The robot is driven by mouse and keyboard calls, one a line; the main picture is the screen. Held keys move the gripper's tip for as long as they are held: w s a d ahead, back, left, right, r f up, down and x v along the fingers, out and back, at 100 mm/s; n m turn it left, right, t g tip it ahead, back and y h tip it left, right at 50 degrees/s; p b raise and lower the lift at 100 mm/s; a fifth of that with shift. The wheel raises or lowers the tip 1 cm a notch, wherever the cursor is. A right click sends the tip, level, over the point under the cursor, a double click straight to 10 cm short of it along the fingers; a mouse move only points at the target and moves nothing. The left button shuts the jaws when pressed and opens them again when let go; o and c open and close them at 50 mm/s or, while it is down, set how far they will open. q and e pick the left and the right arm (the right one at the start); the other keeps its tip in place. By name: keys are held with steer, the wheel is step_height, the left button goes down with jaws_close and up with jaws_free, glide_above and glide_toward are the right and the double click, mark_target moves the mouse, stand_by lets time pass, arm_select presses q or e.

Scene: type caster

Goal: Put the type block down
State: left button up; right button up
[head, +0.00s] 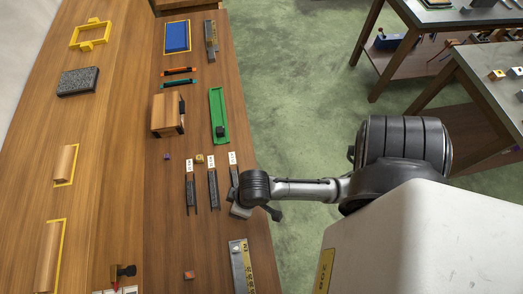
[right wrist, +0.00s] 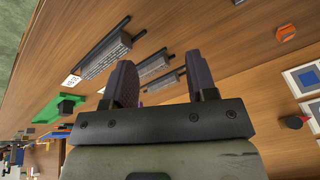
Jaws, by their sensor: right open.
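Small type blocks stand apart on the bench in the head view: a purple block (head: 167,156), a yellowish block (head: 199,158) and an orange block (head: 189,275). The orange block also shows in the right wrist view (right wrist: 287,32), clear of the fingers. My right gripper (right wrist: 163,78) is open, its two dark fingers apart, with no block clearly held. A small purple patch shows low between the fingers, mostly hidden. In the head view my right arm reaches over the rightmost labelled rack (head: 234,172) and hides its lower end. My left gripper is out of view.
Two more labelled racks, the left (head: 190,185) and middle (head: 212,183), stand beside it. A green tray (head: 214,105) and a wooden box (head: 166,115) lie farther back. A lettered grey strip (head: 240,265) lies near the bench's right edge. Bare wood surrounds the orange block.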

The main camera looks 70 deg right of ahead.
steer(key=shift+n+h, duration=0.5)
steer(key=shift+n, duration=0.2)
steer(key=s, duration=0.1)
steer(key=s+d, duration=0.1)
steer(key=s, duration=0.1)
steer(key=s+d+r, duration=0.1)
steer(key=s, duration=0.1)
steer(key=shift+s+r, duration=0.1)
steer(key=shift+s, duration=0.1)
steer(key=shift+o, duration=0.5)
steer(key=shift+s+d+r, duration=0.15)
steer(key=shift+s+d, duration=0.25)
steer(key=shift+s, duration=0.05)
